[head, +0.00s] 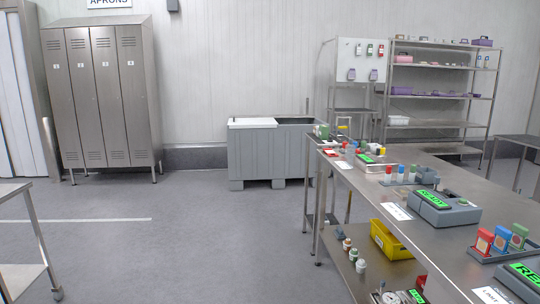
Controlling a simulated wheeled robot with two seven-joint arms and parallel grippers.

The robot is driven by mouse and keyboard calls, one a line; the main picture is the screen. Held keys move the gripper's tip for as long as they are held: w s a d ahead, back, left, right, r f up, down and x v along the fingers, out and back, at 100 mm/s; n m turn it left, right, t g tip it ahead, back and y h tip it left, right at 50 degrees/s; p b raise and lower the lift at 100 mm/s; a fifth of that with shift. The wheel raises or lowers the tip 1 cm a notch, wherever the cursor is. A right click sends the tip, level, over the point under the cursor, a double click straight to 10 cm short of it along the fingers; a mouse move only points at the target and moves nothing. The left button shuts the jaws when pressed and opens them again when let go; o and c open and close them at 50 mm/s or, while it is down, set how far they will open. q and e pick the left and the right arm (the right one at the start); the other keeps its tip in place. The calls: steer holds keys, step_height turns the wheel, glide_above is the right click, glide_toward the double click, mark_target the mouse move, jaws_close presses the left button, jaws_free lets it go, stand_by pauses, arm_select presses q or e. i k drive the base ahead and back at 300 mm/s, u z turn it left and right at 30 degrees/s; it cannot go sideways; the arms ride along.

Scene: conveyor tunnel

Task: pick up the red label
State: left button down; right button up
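A red upright piece with a pale patch on its face (484,241) stands in a grey holder (476,255) on the long steel table at the right. A blue piece (502,239) and a green piece (519,235) stand in a row to its right. A smaller red piece (388,170) stands farther back on the same table, beside other coloured ones. I cannot tell which red thing is the red label. Neither of my grippers is in view.
The steel table (445,245) runs along the right, with grey devices showing green screens (433,199) on it. A yellow bin (388,240) sits below. A grey tub (262,155), lockers (98,95) and shelving (440,85) stand behind. The middle floor is clear.

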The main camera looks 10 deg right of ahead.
mark_target(329, 151)
steer(key=u, duration=0.55)
steer(key=i, duration=3.6)
steer(key=z, duration=0.4)
steer(key=i, duration=2.55)
steer(key=z, duration=2)
steer(key=i, duration=1.35)
steer(key=z, duration=1.15)
